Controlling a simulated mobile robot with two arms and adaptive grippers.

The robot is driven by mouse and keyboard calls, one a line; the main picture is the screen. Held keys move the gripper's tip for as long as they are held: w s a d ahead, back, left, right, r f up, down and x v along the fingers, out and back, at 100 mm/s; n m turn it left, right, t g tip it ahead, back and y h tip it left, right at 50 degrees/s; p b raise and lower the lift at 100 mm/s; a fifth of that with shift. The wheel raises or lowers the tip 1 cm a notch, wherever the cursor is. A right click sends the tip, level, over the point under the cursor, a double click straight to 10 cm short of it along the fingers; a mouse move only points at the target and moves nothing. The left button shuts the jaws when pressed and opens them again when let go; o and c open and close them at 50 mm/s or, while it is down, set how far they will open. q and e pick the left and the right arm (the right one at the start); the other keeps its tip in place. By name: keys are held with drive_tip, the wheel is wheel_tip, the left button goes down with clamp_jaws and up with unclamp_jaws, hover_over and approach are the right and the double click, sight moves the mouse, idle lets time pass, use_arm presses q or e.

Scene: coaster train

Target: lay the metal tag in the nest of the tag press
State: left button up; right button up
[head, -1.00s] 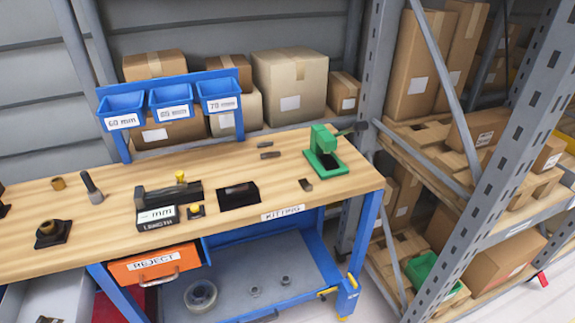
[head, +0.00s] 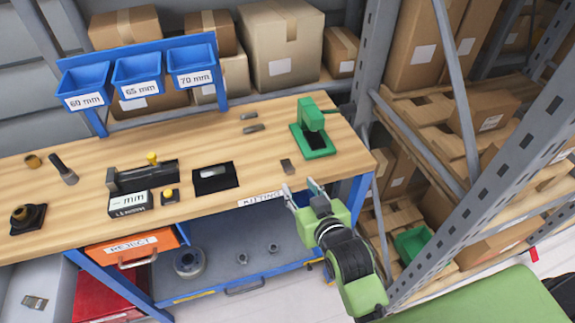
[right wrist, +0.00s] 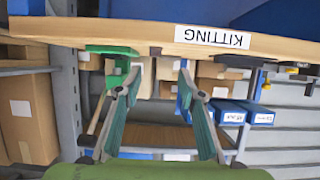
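The green tag press (head: 318,145) stands at the right end of the wooden workbench, with a dark nest area in its base. A small flat grey-brown plate (head: 287,166), which looks like the metal tag, lies near the bench's front edge, left of the press. My right gripper (head: 302,191) is open and empty, just in front of that edge near the plate. In the right wrist view its fingers (right wrist: 160,72) are spread below the bench edge. The plate's dark end (right wrist: 155,50) and the green press base (right wrist: 110,50) show at that edge. My left gripper is not in view.
The bench edge carries a KITTING label (head: 262,199). Left of the plate are a black mat (head: 228,181) with a light bar on it and a length gauge (head: 128,203). Two grey pieces (head: 254,128) lie behind. A metal rack (head: 448,235) stands at the right.

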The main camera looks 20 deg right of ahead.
sight(291, 170)
drive_tip(key=x, duration=0.3)
drive_tip(key=p+x, duration=0.1)
drive_tip(key=x, duration=0.2)
drive_tip(key=d+x, duration=0.1)
drive_tip(key=x, duration=0.1)
drive_tip(key=shift+w, duration=0.45)
drive_tip(key=shift+w+f+p, duration=0.2)
drive_tip(key=shift+w+p, duration=0.1)
drive_tip(key=shift+w, duration=0.05)
drive_tip(key=c, duration=1)
